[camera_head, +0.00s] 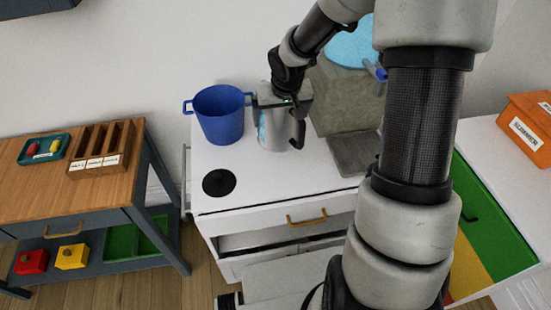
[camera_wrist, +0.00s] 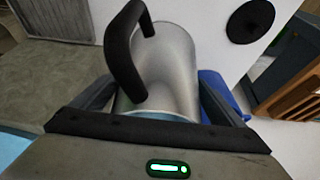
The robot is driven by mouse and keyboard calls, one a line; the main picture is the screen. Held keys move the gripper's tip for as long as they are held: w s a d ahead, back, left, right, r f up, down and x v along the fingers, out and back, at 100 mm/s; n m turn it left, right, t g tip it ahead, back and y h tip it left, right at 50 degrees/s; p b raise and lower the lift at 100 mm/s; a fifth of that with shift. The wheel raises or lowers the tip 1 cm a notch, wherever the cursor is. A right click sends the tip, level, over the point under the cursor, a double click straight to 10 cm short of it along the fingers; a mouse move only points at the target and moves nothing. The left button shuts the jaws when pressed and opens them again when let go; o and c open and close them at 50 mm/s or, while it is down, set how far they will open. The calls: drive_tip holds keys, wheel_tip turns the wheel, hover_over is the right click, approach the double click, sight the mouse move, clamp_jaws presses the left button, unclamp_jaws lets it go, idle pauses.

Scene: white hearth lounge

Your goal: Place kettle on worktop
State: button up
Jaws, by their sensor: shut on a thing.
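The kettle (camera_head: 276,132) is a silver metal cylinder with a black handle and a blue patch on its side. It is over the white worktop (camera_head: 255,185), between the blue pot and a grey-green block; I cannot tell whether its base touches the top. My gripper (camera_head: 284,98) comes from above and is shut on the kettle's upper part. In the wrist view the kettle (camera_wrist: 178,65) lies between the two fingers, its black handle (camera_wrist: 122,50) to the left. The gripper hides part of the kettle's top.
A blue pot (camera_head: 220,118) stands left of the kettle. The grey-green block (camera_head: 340,97) and a grey slab (camera_head: 352,153) are to its right. A black disc (camera_head: 219,182) marks the worktop's front left. A wooden table (camera_head: 75,180) with a divided wooden box (camera_head: 100,150) stands at left.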

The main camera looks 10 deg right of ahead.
sight(282, 124)
drive_tip(key=shift+w+a+f, duration=0.15)
drive_tip(key=shift+a, duration=0.05)
drive_tip(key=shift+f+b, duration=1.35)
drive_tip(key=shift+f, duration=3.35)
drive_tip(key=shift+f, duration=0.2)
drive_tip(key=o, duration=1.8)
drive_tip(key=shift+s+r, duration=0.2)
drive_tip(key=shift+r, duration=0.25)
drive_tip(key=p+v, duration=0.3)
drive_tip(key=v, duration=0.8)
drive_tip(key=shift+s+r, duration=0.1)
drive_tip(key=shift+s, duration=0.1)
